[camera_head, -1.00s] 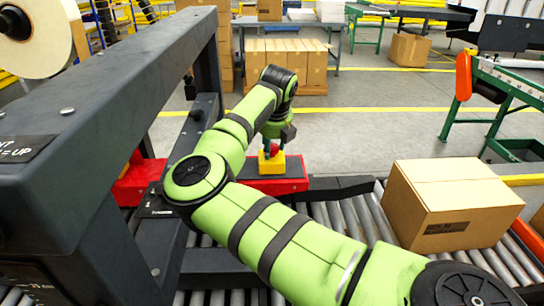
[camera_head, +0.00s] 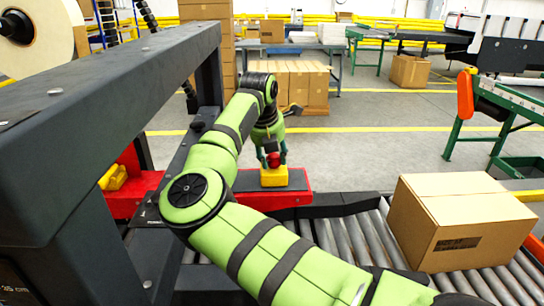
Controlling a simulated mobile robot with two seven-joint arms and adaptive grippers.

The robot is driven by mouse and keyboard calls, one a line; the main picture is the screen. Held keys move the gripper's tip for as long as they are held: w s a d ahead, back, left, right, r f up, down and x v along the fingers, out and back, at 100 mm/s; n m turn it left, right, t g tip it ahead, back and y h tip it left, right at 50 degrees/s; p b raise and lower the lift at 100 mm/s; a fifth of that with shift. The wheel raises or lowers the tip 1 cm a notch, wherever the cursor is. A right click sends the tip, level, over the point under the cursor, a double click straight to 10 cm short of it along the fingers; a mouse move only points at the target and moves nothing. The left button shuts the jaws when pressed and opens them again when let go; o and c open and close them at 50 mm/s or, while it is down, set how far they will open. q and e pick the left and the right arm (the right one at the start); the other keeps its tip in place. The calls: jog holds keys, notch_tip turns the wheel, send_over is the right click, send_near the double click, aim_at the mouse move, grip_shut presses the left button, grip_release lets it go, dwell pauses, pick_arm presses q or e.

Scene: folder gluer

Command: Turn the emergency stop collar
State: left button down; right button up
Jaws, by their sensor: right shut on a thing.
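The emergency stop (camera_head: 273,178) is a yellow box on a red rail, with a red knob (camera_head: 273,160) on top. My right gripper (camera_head: 273,161) points down over it, its dark fingers on either side of the red knob, shut on it. The collar itself is too small to tell apart from the knob. My right arm's green links cross the middle of the view in front of the rail. My left gripper is not in view.
A dark machine beam (camera_head: 110,90) fills the left side, close to my right arm. A cardboard box (camera_head: 455,222) sits on the roller conveyor (camera_head: 352,236) at the right. A second yellow block (camera_head: 113,178) is on the red rail (camera_head: 230,190) at left. Pallets and tables stand behind.

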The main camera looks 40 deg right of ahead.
jog(key=shift+d+r, duration=0.2)
jog(key=shift+r, duration=0.15)
